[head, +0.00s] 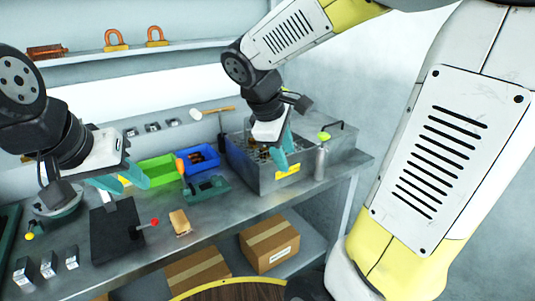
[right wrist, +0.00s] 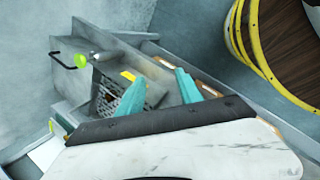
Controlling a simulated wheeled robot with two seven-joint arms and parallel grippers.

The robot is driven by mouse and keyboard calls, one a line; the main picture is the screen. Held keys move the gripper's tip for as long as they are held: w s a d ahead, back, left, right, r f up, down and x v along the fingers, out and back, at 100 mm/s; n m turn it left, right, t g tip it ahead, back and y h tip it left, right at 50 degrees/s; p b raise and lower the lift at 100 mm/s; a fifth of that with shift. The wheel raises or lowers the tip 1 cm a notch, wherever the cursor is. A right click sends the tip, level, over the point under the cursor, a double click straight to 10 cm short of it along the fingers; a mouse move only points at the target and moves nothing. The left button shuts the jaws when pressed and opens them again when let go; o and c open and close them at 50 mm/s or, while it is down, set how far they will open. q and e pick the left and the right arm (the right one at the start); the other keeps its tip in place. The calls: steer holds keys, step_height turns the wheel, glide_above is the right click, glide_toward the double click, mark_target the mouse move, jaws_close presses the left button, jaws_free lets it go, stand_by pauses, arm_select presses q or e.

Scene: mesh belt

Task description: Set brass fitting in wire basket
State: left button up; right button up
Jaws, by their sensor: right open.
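A grey metal tub (head: 262,178) with a yellow label stands at the bench's right end. Wire mesh (head: 238,141) shows inside it, which looks like the wire basket; the mesh also shows in the right wrist view (right wrist: 106,92). Small brownish pieces lie by the mesh, too small to tell whether one is the brass fitting. My right gripper (head: 283,152) is over the tub, open, its fingers partly hiding the inside. In the right wrist view its fingertips (right wrist: 160,88) are apart with nothing between them. My left gripper (head: 122,182) is open and empty above the bench's left part.
A green bin (head: 157,170) and a blue bin (head: 201,160) with brown parts stand left of the tub. A tan block (head: 180,222) lies near the front edge. Cardboard boxes (head: 268,242) sit on the lower shelf.

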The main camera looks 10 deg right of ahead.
steer(key=s+a+r+m+t+y, duration=0.3)
steer(key=s+m+y, duration=0.3)
steer(key=s+m, duration=0.2)
steer(key=m, duration=0.2)
steer(key=shift+s+a+r+m+t, duration=0.2)
steer(key=shift+s+r+m+t, duration=0.1)
steer(key=shift+s+m, duration=0.1)
steer(key=shift+d, duration=0.1)
